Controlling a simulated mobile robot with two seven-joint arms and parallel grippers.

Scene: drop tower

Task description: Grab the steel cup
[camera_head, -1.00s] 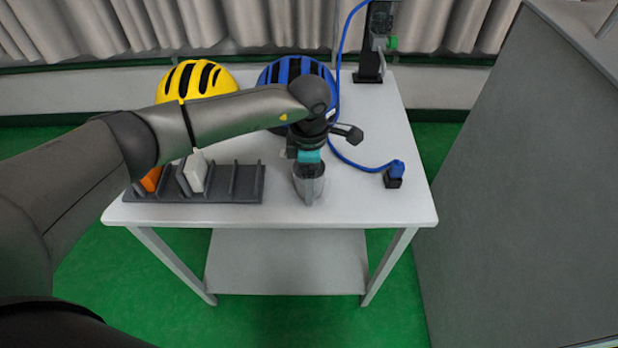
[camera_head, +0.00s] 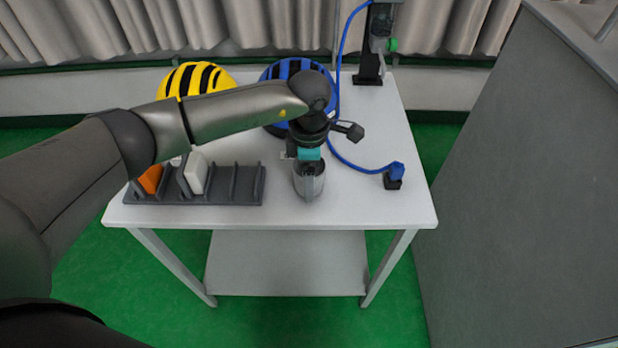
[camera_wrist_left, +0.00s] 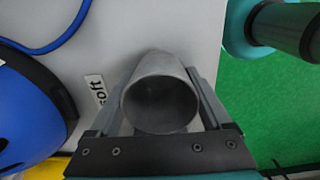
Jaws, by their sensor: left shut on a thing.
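The steel cup (camera_head: 311,184) is a grey metal cup near the front middle of the white table. In the left wrist view the cup (camera_wrist_left: 160,97) shows its round open mouth towards the camera, between the two fingers. My left gripper (camera_head: 308,180) comes down from above and is shut on the cup. The fingers lie along both sides of it. Whether the cup's base touches the table is hard to tell. My right gripper is not in view.
A yellow helmet (camera_head: 200,77) and a blue helmet (camera_head: 280,72) stand at the back of the table (camera_head: 370,205). A dark rack (camera_head: 225,190) with orange and white pieces is left of the cup. A blue cable ends at a plug (camera_head: 394,174) on the right, and a black stand (camera_head: 372,50) is behind.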

